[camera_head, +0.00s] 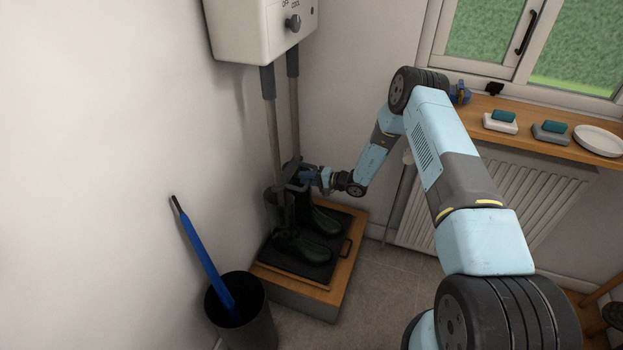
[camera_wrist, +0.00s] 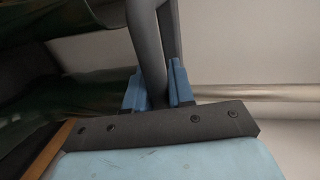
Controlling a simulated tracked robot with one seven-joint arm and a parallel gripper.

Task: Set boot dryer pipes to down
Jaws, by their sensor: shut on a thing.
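The boot dryer (camera_head: 262,28) is a white box high on the wall with a dark knob (camera_head: 292,23) on its front. Its two grey pipes (camera_head: 275,140) hang from dark sleeves and run down to the boots. A dark bracket (camera_head: 292,168) shows at their lower part. The dark green boots (camera_head: 303,246) stand below; their shafts are partly hidden. My gripper (camera_head: 306,179) is at the bracket, just above the boots. In the wrist view its blue fingers (camera_wrist: 158,88) are shut on a dark grey bar (camera_wrist: 146,45). Whether the pipe ends sit inside the boots I cannot tell.
The boots stand on a black mat (camera_head: 330,250) on a wooden platform (camera_head: 282,279). A dark bin (camera_head: 240,318) with a blue umbrella (camera_head: 204,257) stands at front left. A radiator (camera_head: 520,195) and a wooden shelf (camera_head: 555,148) with soap dishes are at right. Floor between is clear.

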